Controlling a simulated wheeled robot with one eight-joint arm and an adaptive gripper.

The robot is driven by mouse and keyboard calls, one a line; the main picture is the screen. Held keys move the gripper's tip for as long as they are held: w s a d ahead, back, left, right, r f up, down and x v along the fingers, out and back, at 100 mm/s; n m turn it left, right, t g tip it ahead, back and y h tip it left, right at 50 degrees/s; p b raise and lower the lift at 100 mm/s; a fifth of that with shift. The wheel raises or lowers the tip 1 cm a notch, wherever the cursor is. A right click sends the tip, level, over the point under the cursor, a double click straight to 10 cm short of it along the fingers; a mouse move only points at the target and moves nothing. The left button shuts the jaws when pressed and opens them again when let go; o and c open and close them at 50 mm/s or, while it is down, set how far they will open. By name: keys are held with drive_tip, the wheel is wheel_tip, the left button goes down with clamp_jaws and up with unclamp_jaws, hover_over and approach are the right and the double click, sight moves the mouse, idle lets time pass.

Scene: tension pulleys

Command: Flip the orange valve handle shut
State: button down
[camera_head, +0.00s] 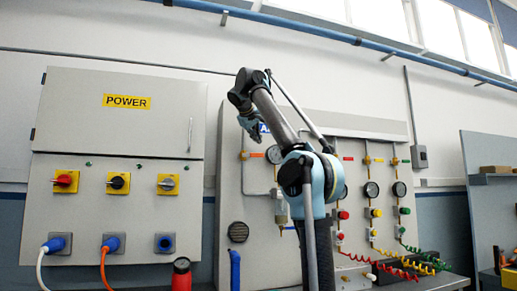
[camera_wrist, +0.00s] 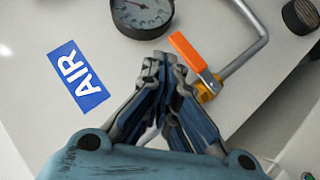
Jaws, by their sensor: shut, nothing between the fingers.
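The orange valve handle (camera_wrist: 187,50) shows in the wrist view as a flat bar just right of my fingertips, running from upper left down to a brass valve body (camera_wrist: 208,87). In the head view the orange handle (camera_head: 256,155) is small, on the leftmost pipe of the panel. My gripper (camera_wrist: 165,62) is shut with nothing between its fingers. Its tips appear close to the left side of the handle; I cannot tell whether they touch. In the head view my gripper (camera_head: 252,132) hangs in front of the panel, just above the handle.
A gauge (camera_wrist: 142,12) lies above my fingertips, and a blue AIR sign (camera_wrist: 78,76) is to their left. A bent grey pipe (camera_wrist: 262,42) runs from the valve. A grey POWER cabinet (camera_head: 120,125) stands left of the panel. Coiled hoses (camera_head: 420,262) hang at lower right.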

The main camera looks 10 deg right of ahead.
drive_tip(key=v, duration=0.5)
drive_tip(key=shift+s+a+r, duration=0.1)
drive_tip(key=shift+s+r, duration=0.1)
drive_tip(key=shift+s, duration=0.1)
drive_tip(key=shift+f, duration=0.1)
drive_tip(key=s+d+f+m+g, duration=0.1)
drive_tip(key=s+d+f+g, duration=0.2)
drive_tip(key=f, duration=0.8)
drive_tip(key=s+d+f+m+g+y, duration=0.1)
drive_tip(key=s+d+f, duration=0.35)
drive_tip(key=f, duration=0.75)
drive_tip(key=s+d+f+m+g, duration=0.1)
drive_tip(key=s+d+f+m, duration=0.2)
drive_tip(key=f, duration=0.8)
drive_tip(key=s+f+g+y, duration=0.1)
drive_tip(key=s+f, duration=0.7)
drive_tip(key=f, duration=0.7)
drive_tip(key=s+f+g+y, duration=0.1)
drive_tip(key=s+f, duration=0.8)
drive_tip(key=f, duration=0.6)
drive_tip(key=s+f+g+y, duration=0.1)
drive_tip(key=s+f, duration=0.7)
drive_tip(key=f, duration=0.7)
drive_tip(key=shift+s+a+m+g+y, duration=0.15)
drive_tip(key=shift+s+m+g+y, duration=0.15)
drive_tip(key=shift+s+m, duration=0.1)
